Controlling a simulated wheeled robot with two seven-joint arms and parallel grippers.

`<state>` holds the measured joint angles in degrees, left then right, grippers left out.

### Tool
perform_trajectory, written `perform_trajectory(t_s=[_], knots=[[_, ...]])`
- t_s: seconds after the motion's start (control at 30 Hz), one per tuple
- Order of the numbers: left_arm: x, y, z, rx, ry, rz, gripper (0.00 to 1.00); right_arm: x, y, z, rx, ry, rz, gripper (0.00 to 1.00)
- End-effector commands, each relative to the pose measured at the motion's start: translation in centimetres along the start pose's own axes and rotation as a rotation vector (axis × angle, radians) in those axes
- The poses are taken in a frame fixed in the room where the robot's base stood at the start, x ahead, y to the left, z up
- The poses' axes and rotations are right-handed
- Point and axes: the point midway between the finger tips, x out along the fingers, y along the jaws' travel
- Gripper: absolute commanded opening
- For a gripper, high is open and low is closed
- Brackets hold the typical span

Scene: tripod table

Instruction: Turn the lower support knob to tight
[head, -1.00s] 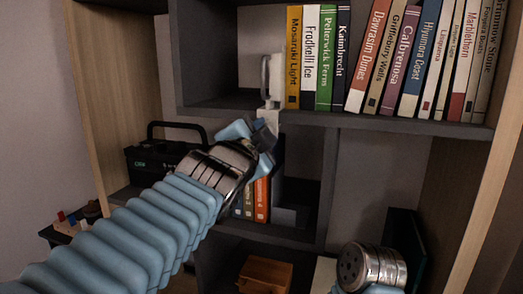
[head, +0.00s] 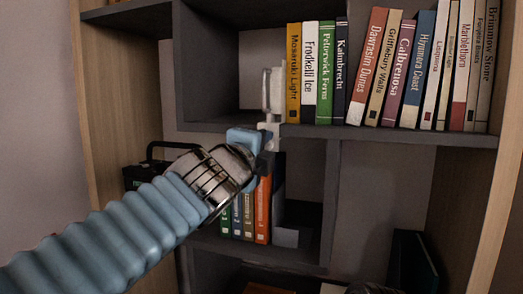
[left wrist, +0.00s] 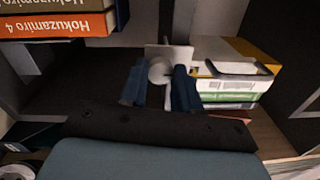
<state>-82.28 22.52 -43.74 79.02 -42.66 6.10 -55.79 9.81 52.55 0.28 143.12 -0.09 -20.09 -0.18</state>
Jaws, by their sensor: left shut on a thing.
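A pale support (head: 275,90) stands on the middle shelf at the left end of the upper book row, with a white clamp part (head: 269,124) at the shelf's front edge. My left gripper (head: 262,143) is at the shelf edge just below this part. In the left wrist view its two dark blue fingers (left wrist: 160,88) are on either side of a round whitish knob (left wrist: 159,70), shut on it. The knob is hidden by the gripper in the head view. Its marking or turn angle cannot be read.
Upright books (head: 323,70) fill the shelf right of the support. Below the shelf, more books (head: 263,208) stand close to my left gripper. A black case (head: 140,178) sits at the left. The compartment at the lower right (head: 375,185) is largely open.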

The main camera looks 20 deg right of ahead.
Motion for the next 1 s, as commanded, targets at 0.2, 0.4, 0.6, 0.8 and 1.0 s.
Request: perform_trajectory(t_s=[0.2, 0.4, 0.6, 0.8, 1.0], knots=[[0.01, 0.12, -0.11, 0.031, 0.003, 0.003, 0.01, 0.10, 0.02, 0.01, 0.000, 0.000, 0.000, 0.20], [0.02, 0.12, -0.14, 0.036, 0.004, 0.003, 0.01, 0.10, 0.02, 0.01, 0.000, 0.000, 0.000, 0.20], [0.02, 0.13, -0.15, 0.036, 0.004, 0.003, 0.34, 0.10, 0.02, 0.01, 0.000, 0.000, 0.000, 0.20], [0.02, 0.08, -0.10, 0.035, 0.003, 0.002, 0.57, 0.10, 0.02, 0.01, 0.000, 0.000, 0.000, 0.20], [-0.01, 0.05, -0.06, 0.034, 0.003, 0.001, 0.57, 0.12, 0.03, 0.01, 0.000, 0.000, 0.000, 0.20]])
